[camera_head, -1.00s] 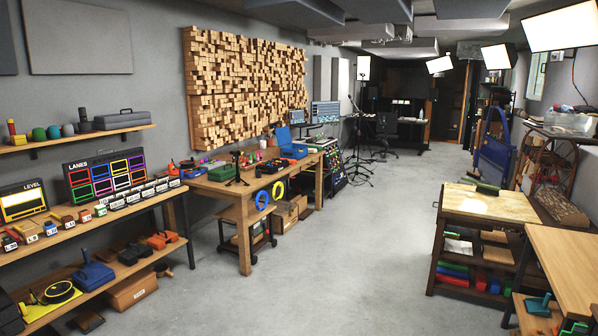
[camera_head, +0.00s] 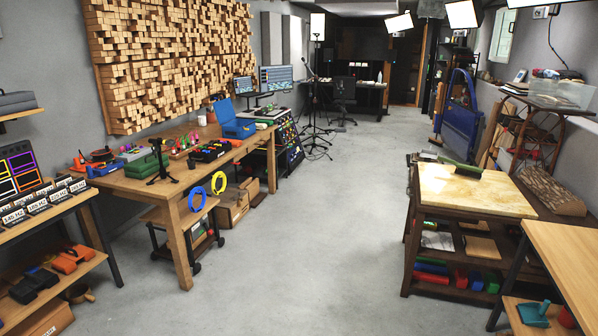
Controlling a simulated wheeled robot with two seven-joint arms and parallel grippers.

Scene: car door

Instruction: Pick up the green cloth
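A dark green folded or rolled thing (camera_head: 460,166), possibly the green cloth, lies at the far edge of the light-topped workbench (camera_head: 465,198) on the right. It is too small to tell its material for sure. The blue car door (camera_head: 456,110) stands upright behind that bench, near the right wall. Neither of my grippers is in view.
A wooden table (camera_head: 135,180) with tools and a blue box (camera_head: 238,124) stands on the left. A shelf with number plates (camera_head: 35,207) is at near left. Another wooden table (camera_head: 565,255) is at near right. The grey floor (camera_head: 300,230) between them is clear.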

